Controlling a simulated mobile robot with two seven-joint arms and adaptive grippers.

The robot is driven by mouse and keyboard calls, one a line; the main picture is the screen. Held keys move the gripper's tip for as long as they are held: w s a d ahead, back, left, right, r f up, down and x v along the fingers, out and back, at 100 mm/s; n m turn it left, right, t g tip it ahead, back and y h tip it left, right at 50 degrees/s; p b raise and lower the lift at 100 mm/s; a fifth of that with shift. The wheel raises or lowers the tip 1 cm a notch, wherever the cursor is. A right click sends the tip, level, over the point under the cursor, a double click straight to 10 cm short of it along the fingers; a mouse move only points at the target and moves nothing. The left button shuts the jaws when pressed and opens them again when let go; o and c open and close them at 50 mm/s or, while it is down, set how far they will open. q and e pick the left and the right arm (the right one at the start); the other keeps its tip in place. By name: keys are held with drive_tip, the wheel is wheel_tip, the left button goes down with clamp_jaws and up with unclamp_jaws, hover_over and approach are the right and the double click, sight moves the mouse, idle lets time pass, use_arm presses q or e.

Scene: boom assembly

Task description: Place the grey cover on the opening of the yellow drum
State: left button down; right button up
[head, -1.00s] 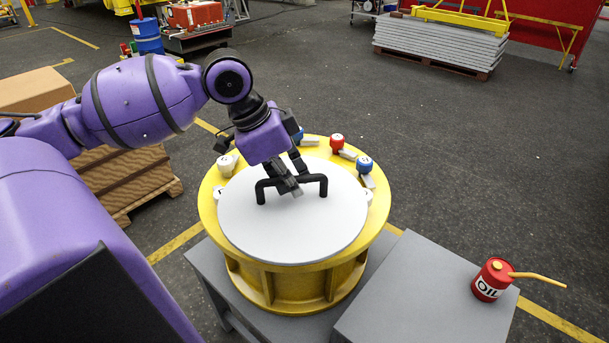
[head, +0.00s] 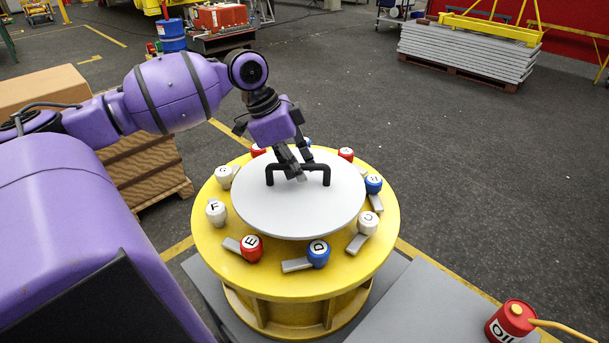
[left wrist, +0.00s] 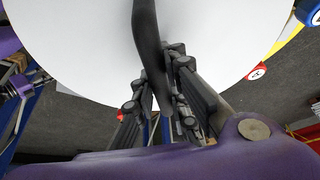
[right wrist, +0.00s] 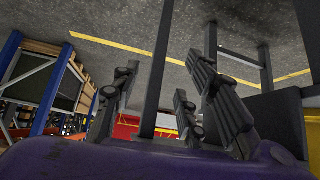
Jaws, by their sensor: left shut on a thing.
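The grey cover (head: 290,215) is a flat round disc with a black bar handle (head: 326,172); it also fills the top of the left wrist view (left wrist: 80,50). My left gripper (head: 298,172) is shut on the handle. The cover is over the yellow drum (head: 290,282), towards its far side. A wide strip of the drum's yellow top shows in front. The drum's opening is hidden under the cover. I cannot tell whether a gap remains between cover and drum. My right gripper (right wrist: 165,100) shows only in its wrist view, with fingers apart.
Lettered red, blue and white knobs with grey tabs ring the drum top, such as the blue one (head: 318,254). The drum stands on a grey stand. A red oil can (head: 508,322) is at front right. Cardboard boxes (head: 50,90) stand at left.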

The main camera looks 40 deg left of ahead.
sight(295, 184)
use_arm(q)
drive_tip(key=w+a+f, duration=0.1)
drive_tip(key=f, duration=0.1)
drive_tip(key=w+a+f, duration=0.2)
drive_tip(key=shift+b, duration=0.35)
drive_tip(key=shift+w+a+f, duration=0.15)
drive_tip(key=shift+a+f, duration=0.05)
drive_tip(key=shift+w+a+f, duration=0.15)
drive_tip(key=shift+a+f, duration=0.05)
drive_tip(key=shift+f, duration=0.1)
drive_tip(key=f, duration=0.3)
drive_tip(key=shift+w+a+f, duration=0.15)
drive_tip(key=shift+a+f, duration=0.05)
drive_tip(key=shift+f, duration=0.05)
use_arm(e)
drive_tip(key=shift+w+d+f, duration=0.25)
drive_tip(key=shift+w+d, duration=0.05)
drive_tip(key=shift+w, duration=0.05)
use_arm(q)
drive_tip(key=c, duration=2.1)
unclamp_jaws()
drive_tip(key=shift+f, duration=0.3)
drive_tip(key=o, duration=0.4)
drive_tip(key=shift+s, duration=0.25)
drive_tip(key=shift+c, duration=0.2)
